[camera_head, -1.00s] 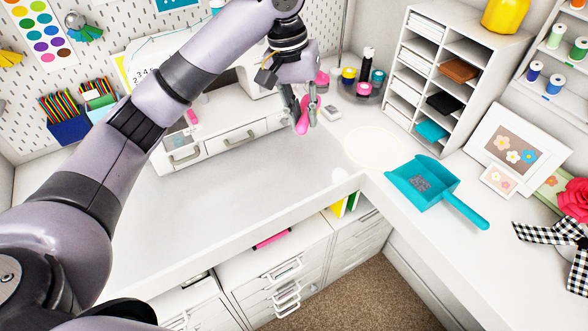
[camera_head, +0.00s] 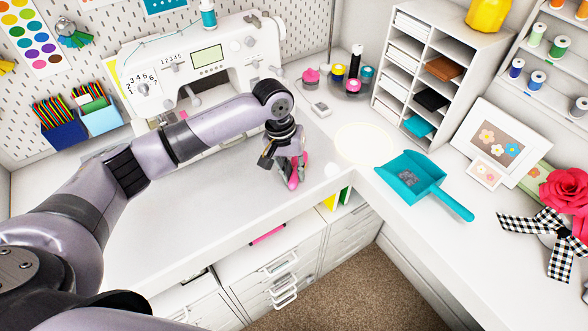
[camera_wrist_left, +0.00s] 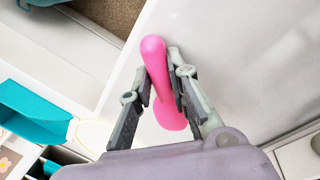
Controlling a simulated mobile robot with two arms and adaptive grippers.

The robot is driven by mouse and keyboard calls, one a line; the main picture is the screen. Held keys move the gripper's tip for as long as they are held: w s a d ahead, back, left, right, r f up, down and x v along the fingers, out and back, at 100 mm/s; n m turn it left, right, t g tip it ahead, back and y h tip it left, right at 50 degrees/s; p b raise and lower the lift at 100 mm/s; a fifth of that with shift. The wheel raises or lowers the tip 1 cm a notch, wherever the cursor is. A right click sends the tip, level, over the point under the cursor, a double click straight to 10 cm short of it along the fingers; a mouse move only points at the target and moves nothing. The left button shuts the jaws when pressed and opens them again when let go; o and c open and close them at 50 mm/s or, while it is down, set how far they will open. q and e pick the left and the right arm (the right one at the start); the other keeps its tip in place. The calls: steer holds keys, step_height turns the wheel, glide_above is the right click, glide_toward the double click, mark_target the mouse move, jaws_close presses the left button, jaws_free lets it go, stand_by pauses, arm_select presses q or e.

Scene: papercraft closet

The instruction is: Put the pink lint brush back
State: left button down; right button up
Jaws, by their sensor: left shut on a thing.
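The pink lint brush (camera_head: 293,182) is held in my left gripper (camera_head: 290,172), over the white desk near its front edge in the head view. In the left wrist view the brush (camera_wrist_left: 156,68) has its rounded handle end pointing up and away, between the two fingers of the gripper (camera_wrist_left: 155,92). The fingers close on it from both sides. A wider pink part lies lower, partly behind the right finger. In the head view the fingers hide part of the brush. My right gripper is not in view.
A pale yellow ring (camera_head: 363,143) marks the desk at the corner, beside a teal dustpan (camera_head: 425,178) with grey fluff. A white sewing machine (camera_head: 215,62) stands behind my arm. A pink item (camera_head: 268,234) lies in the open space below the desk edge. The desk's front middle is clear.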

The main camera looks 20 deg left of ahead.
arm_select(q)
steer(key=shift+f, duration=0.2)
steer(key=c, duration=1.5)
jaws_free()
steer(key=shift+r, duration=0.2)
steer(key=r, duration=0.4)
steer(key=a+r+b, duration=0.1)
steer(key=r, duration=0.2)
steer(key=a+r+b, duration=0.1)
steer(key=r, duration=0.3)
steer(key=shift+s+a+r, duration=0.1)
steer(key=shift+r, duration=0.2)
steer(key=shift+f, duration=0.1)
